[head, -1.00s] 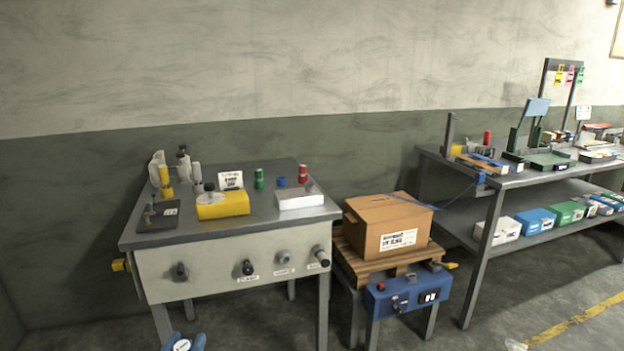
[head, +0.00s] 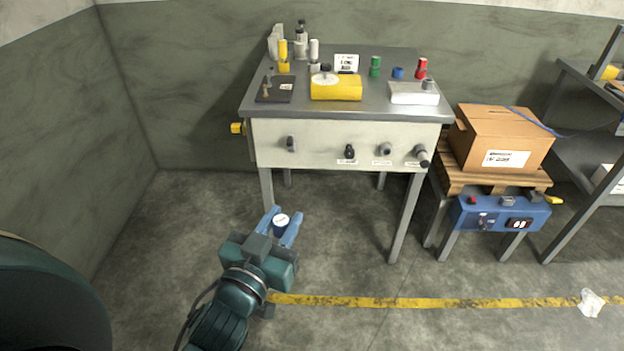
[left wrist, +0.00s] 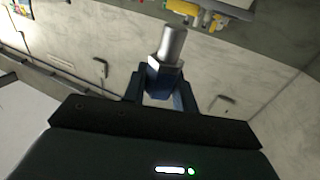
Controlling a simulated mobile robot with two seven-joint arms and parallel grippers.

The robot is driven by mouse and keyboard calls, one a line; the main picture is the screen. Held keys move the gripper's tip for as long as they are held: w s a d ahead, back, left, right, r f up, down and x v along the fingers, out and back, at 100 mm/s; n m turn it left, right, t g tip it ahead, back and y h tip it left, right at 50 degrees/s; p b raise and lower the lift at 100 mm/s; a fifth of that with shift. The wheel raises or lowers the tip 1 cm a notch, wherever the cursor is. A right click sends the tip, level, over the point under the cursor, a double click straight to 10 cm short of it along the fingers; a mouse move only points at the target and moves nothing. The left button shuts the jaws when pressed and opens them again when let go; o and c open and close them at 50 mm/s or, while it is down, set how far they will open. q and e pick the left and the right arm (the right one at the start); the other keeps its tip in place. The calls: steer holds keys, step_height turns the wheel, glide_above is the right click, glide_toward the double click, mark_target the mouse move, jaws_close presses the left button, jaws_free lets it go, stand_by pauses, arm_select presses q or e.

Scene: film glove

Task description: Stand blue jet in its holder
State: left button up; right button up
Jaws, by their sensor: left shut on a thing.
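My left gripper (head: 281,221) is shut on the blue jet (head: 281,219) and holds it in front of the bench, well away from it. From above, the jet shows a round pale end. In the left wrist view the jet (left wrist: 168,58) has a blue block and a silver cylinder, gripped between the fingers. On the bench, a short blue piece (head: 397,73), which looks like the blue holder, stands between a taller green piece (head: 375,66) and a red one (head: 421,67). Nothing stands up from it. My right gripper is not in view.
The bench (head: 330,108) also bears a yellow box (head: 336,90), a white box (head: 413,97), a dark plate (head: 273,96), a label card and several bottles. Knobs stick out of its front panel. A carton (head: 500,130) on a pallet stands to the right. The floor before the bench is clear.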

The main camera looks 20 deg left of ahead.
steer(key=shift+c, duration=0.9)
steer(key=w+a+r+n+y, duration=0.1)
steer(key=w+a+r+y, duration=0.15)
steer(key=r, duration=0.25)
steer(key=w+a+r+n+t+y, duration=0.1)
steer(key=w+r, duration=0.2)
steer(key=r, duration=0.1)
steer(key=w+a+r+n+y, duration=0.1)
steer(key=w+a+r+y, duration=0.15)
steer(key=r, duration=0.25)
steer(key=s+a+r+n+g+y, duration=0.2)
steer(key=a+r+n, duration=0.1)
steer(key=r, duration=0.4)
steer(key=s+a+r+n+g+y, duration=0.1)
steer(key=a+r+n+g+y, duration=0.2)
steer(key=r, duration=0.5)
arm_select(q)
steer(key=d+r+m+g+h, duration=0.4)
steer(key=d+r+m+h, duration=0.4)
steer(key=d+h, duration=0.3)
steer(key=shift+w+d+r, duration=0.25)
steer(key=shift+d+r, duration=0.45)
steer(key=shift+d, duration=0.4)
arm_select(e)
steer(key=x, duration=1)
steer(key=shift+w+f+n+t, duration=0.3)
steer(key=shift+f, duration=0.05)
